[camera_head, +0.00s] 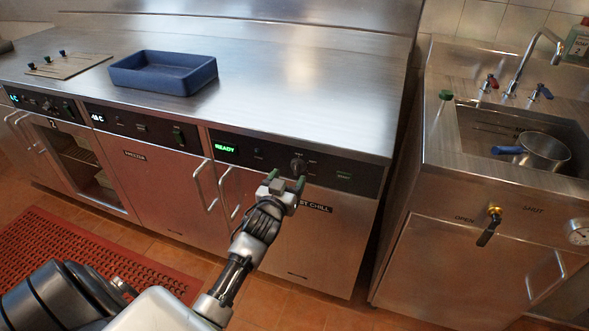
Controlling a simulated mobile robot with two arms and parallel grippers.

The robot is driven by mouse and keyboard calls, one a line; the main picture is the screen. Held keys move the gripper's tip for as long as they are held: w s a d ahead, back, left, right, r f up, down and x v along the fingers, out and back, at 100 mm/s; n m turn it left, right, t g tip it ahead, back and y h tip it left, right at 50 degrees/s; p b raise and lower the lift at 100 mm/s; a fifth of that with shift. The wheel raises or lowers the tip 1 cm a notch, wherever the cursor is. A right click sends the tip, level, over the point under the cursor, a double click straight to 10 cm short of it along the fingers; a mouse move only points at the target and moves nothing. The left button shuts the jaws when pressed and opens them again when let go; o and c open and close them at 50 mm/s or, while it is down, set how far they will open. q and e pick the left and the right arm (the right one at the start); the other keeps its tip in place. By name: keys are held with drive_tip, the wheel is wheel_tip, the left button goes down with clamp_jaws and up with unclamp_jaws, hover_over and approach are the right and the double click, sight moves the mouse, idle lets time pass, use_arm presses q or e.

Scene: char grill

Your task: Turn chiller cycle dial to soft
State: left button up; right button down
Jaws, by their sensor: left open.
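The chiller's control panel (340,175) is a black strip on the front of the steel counter, with a green READY display (225,148) at its left. The cycle dial (297,166) is a round dark knob on this panel; its marks are too small to read. My left gripper (287,182) is open, just below and slightly left of the dial, in front of the panel's lower edge. I cannot tell whether it touches the dial. The BLAST CHILL label below is partly hidden by the gripper. My right gripper is not in view.
A blue tray (163,73) sits on the steel counter top. Cabinet door handles (224,190) stick out left of my arm. A sink (520,140) with a pot (545,152) stands at the right. A red mat (85,250) lies on the floor.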

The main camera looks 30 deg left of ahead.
sight(295, 168)
use_arm(q)
drive_tip(key=x, duration=0.5)
drive_tip(key=shift+w, duration=0.2)
drive_tip(key=c, duration=0.9)
